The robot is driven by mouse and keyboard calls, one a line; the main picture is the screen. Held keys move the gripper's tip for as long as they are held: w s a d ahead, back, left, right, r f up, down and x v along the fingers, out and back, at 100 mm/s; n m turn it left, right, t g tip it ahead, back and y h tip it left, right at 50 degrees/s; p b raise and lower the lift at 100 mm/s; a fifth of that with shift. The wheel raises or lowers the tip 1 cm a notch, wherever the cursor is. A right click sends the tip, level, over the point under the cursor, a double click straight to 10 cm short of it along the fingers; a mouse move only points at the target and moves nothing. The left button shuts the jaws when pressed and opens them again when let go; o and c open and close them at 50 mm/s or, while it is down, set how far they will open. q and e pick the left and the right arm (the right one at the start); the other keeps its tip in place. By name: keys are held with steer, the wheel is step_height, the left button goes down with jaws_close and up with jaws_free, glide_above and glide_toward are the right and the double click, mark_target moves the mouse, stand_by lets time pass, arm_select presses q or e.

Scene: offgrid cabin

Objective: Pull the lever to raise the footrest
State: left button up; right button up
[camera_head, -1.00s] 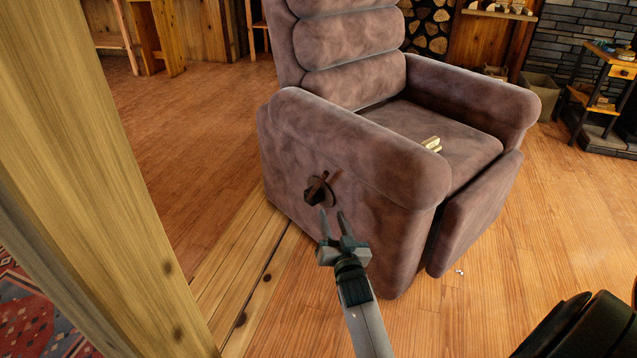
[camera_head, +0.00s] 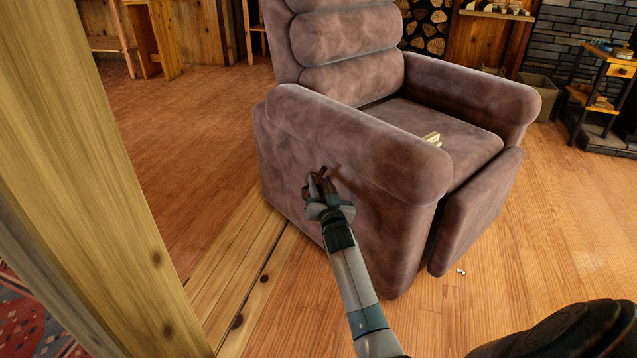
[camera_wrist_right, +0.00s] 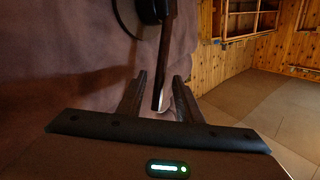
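The brown recliner (camera_head: 350,130) stands with its outer side panel facing me. Its dark lever (camera_head: 322,171) is on that panel, partly hidden by my right gripper (camera_head: 317,190). In the right wrist view the lever (camera_wrist_right: 165,60) is a dark bar with a round base on the upholstery. Its end reaches between the two fingers of my right gripper (camera_wrist_right: 160,88). The fingers are apart, and I see a gap on the bar's left side; contact on its right cannot be told. My left gripper is not in view.
A wooden post (camera_head: 90,170) stands close on the left. A small yellowish object (camera_head: 432,138) lies on the seat. A stove-side shelf stand (camera_head: 600,95) is at the far right. The wooden floor (camera_head: 540,230) right of the chair is mostly clear.

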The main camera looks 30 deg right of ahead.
mark_target(319, 179)
steer(key=shift+b+x, duration=0.45)
steer(key=shift+x, duration=1.3)
jaws_close()
